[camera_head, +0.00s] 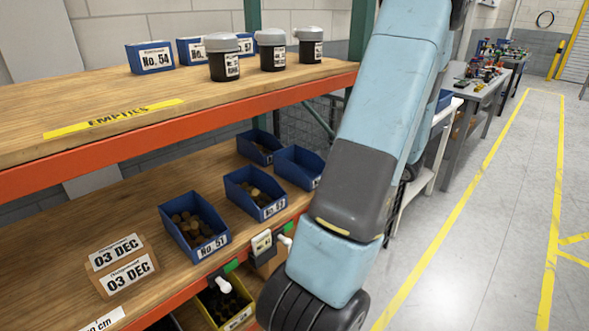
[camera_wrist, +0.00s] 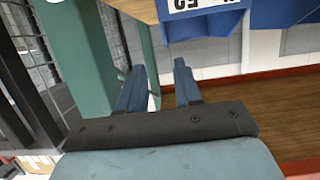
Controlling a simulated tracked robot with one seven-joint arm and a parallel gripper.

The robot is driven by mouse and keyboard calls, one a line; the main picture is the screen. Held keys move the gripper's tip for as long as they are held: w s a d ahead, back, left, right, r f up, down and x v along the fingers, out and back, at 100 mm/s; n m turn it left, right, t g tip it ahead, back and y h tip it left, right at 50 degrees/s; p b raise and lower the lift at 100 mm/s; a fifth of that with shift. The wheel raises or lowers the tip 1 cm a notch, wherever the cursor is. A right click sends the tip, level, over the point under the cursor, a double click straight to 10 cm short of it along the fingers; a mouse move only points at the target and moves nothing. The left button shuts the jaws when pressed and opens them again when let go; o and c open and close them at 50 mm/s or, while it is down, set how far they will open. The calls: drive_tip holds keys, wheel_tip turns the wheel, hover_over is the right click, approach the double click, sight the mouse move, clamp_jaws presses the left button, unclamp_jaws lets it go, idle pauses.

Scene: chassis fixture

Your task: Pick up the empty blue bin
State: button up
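On the lower shelf in the head view, a blue bin (camera_head: 299,167) beside my arm shows a bare blue inside and looks empty, though my arm is close to its right side. Blue bin No. 51 (camera_head: 195,228) and another labelled blue bin (camera_head: 256,192) hold brown round pieces. A further blue bin (camera_head: 260,147) stands behind, with small dark contents. In the wrist view my gripper (camera_wrist: 157,68) has its two fingers apart with nothing held between them. A blue bin with a white label (camera_wrist: 200,4) is beyond the fingertips, cut off by the top edge; I cannot tell which bin.
The upper shelf (camera_head: 110,95), marked EMPTIES, carries blue bins, including No. 54 (camera_head: 150,57), and several dark lidded jars (camera_head: 272,50). Its front left is clear. A green post (camera_wrist: 95,60) stands close left of my fingers in the wrist view. The aisle floor (camera_head: 480,230) is open.

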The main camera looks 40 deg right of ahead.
sight(311, 170)
drive_tip(key=x, duration=0.8)
drive_tip(key=shift+w+a, duration=0.1)
drive_tip(key=shift+a, duration=0.15)
drive_tip(key=shift+a+x, duration=0.15)
drive_tip(key=shift+x, duration=1.15)
drive_tip(key=shift+a+x, duration=0.15)
drive_tip(key=shift+x, duration=1.15)
drive_tip(key=shift+r, duration=0.1)
clamp_jaws()
